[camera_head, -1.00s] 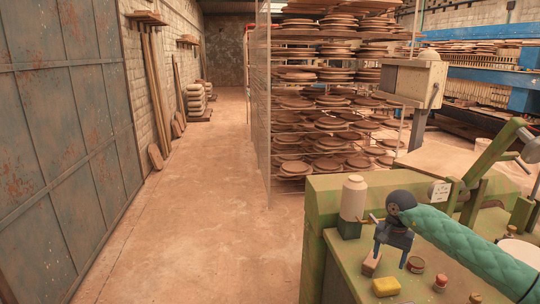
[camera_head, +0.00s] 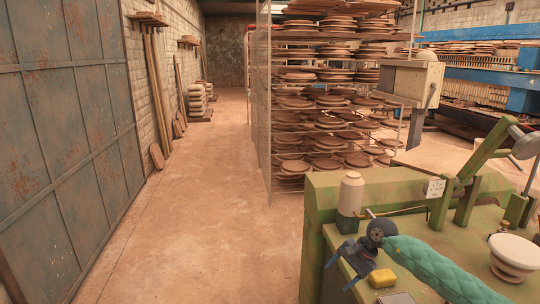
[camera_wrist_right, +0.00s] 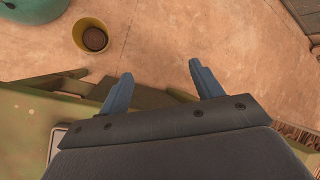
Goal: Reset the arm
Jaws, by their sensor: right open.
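My right arm, in a green quilted sleeve, comes in from the lower right in the head view. Its dark blue-grey gripper (camera_head: 338,270) is by the left edge of the green press table (camera_head: 316,236), its fingers pointing left. In the right wrist view the two fingers of the gripper (camera_wrist_right: 160,72) stand wide apart with nothing between them. Floor and a green edge show beyond them. My left gripper does not show.
A white mould (camera_head: 513,254) is at the right. A rack (camera_head: 268,120) of brown discs stands behind. The wrist view shows a yellow bucket (camera_wrist_right: 78,36). The left floor is clear.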

